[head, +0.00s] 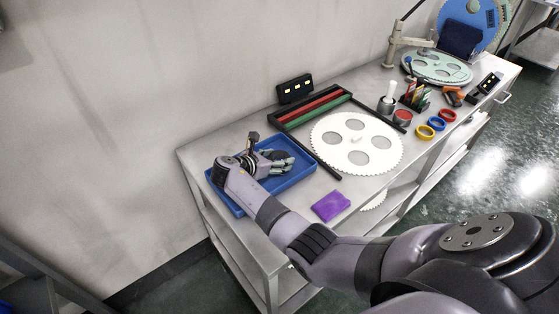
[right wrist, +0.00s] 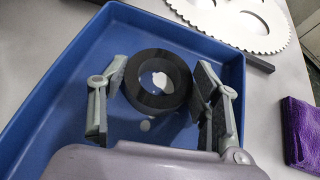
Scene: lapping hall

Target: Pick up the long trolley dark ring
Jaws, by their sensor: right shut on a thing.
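The dark ring (right wrist: 155,100) lies in the blue tray (right wrist: 62,103) in the right wrist view, between the two fingers of my right gripper (right wrist: 160,85). The fingers are shut on it from both sides. In the head view my right gripper (head: 287,163) is low over the blue tray (head: 228,203) at the near left end of the long trolley (head: 292,211). The ring is hidden behind the hand there. My left gripper is not in view.
A large white toothed disc (head: 328,129) lies right of the tray, beside a black frame with red and green bars (head: 318,104). A purple cloth (head: 330,206) lies near the front edge. Yellow (head: 425,132), blue (head: 437,123) and red (head: 448,115) rings are farther right.

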